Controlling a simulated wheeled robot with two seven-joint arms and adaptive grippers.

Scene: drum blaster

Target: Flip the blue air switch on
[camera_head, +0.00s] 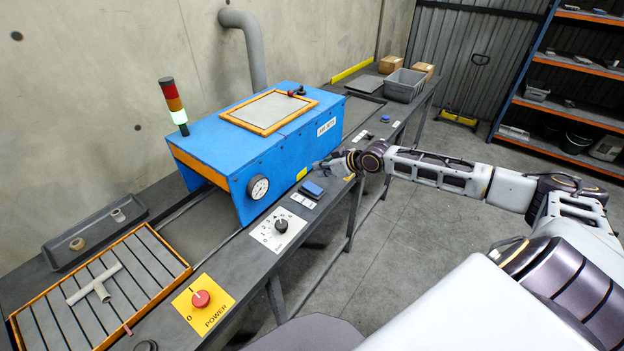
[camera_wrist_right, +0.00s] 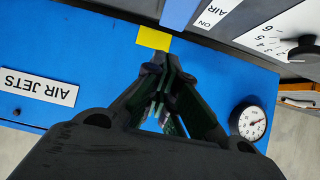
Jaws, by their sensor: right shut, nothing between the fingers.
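The blue air switch (camera_head: 312,188) sits on the grey bench edge in front of the blue machine (camera_head: 230,140). Beside it is a white label plate (camera_head: 303,200). In the right wrist view the switch (camera_wrist_right: 180,12) is cut by the top edge, next to a plate (camera_wrist_right: 215,15) reading AIR and ON. My right gripper (camera_head: 318,164) is shut and empty. It is near the machine's front, behind the switch in the head view, and looks apart from it. In the wrist view its fingers (camera_wrist_right: 168,70) point toward a yellow patch (camera_wrist_right: 153,39). My left gripper is not in view.
A dial plate (camera_head: 281,229) and a red power button (camera_head: 201,298) are on the bench left of the switch. A gauge (camera_head: 258,187) sticks out of the machine. A slatted tray (camera_head: 100,292) is at the left. A grey bin (camera_head: 404,86) stands at the back.

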